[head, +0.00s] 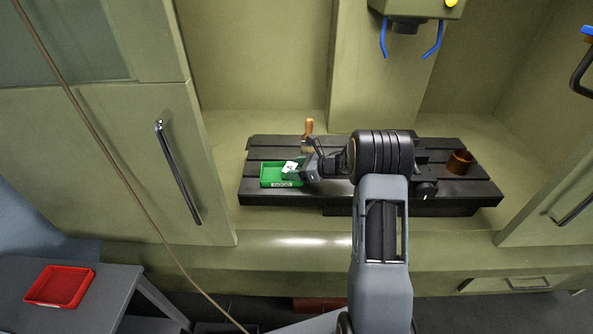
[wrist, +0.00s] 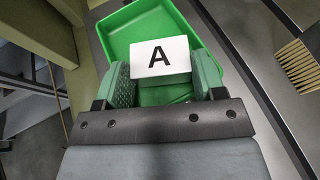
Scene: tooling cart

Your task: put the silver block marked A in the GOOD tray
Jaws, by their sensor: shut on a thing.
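The silver block marked A (wrist: 157,59) is between the fingers of my gripper (wrist: 158,82) in the wrist view, its lettered face toward the camera. In the head view the block (head: 290,167) shows as a small white shape at the tips of my gripper (head: 296,171). My gripper is shut on the block. The green tray (head: 268,172) sits on the dark slotted table, with a label on its front wall too small to read surely. The block is over the tray; I cannot tell whether it touches the tray floor. The green tray (wrist: 124,31) also lies behind the block in the wrist view.
A brown cup-like part (head: 460,162) stands at the table's right. A red tray (head: 60,286) sits on a grey cart (head: 107,297) at lower left.

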